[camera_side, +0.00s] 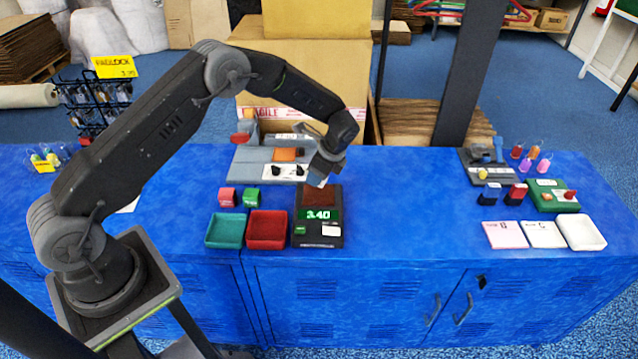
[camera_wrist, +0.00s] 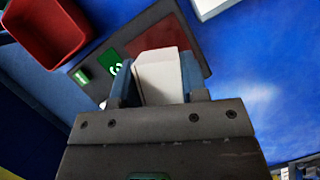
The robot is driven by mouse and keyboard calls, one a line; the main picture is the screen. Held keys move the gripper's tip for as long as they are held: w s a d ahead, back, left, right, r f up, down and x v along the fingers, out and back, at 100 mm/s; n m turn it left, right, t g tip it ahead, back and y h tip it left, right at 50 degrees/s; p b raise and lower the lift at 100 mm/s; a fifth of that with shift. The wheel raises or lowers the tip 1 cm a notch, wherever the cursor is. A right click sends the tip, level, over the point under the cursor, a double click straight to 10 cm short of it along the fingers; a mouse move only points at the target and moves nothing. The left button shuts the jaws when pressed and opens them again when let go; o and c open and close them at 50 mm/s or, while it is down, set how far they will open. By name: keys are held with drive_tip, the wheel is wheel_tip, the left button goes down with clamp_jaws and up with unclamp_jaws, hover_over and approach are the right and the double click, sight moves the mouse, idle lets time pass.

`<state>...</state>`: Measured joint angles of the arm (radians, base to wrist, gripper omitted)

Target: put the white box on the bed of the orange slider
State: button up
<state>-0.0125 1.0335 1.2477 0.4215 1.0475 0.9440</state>
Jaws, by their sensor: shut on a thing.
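My gripper (camera_side: 324,172) is shut on the white box (camera_wrist: 158,72), which sits between its two fingers in the wrist view. In the side view only a small pale bit of the box (camera_side: 321,184) shows below the fingers. The gripper and box are over the back of the scale's dark red plate (camera_side: 318,195); I cannot tell whether the box touches it. An orange block or bed (camera_side: 288,154) is on a grey fixture (camera_side: 248,160) behind and to the left of the gripper, apart from it. This looks like the orange slider; the arm hides part of the fixture.
The scale's green display (camera_side: 318,214) reads 3.40. A green tray (camera_side: 225,230) and a red tray (camera_side: 267,230) stand left of it. Small red and green blocks are behind them. Stamps, cards and a white tray (camera_side: 580,232) are at the right. The blue table's middle right is clear.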

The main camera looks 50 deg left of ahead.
drive_tip(key=s+a+r, duration=0.6)
drive_tip(key=a, duration=0.3)
drive_tip(key=s+d+r+n+g+h, duration=0.1)
drive_tip(key=s+d+n+g+h, duration=0.25)
drive_tip(key=s+d+n, duration=0.6)
drive_tip(key=w+a+m+t+y, duration=0.3)
drive_tip(key=w+a+m, duration=0.6)
drive_tip(key=a, duration=0.1)
drive_tip(key=shift+w+f+m+y, duration=0.15)
drive_tip(key=shift+f+m+y, duration=0.15)
drive_tip(key=shift+m+y, duration=0.05)
drive_tip(key=shift+t, duration=0.25)
hover_over(319, 194)
wheel_tip(319, 194, down, 7)
drive_tip(key=shift+f, duration=1.8)
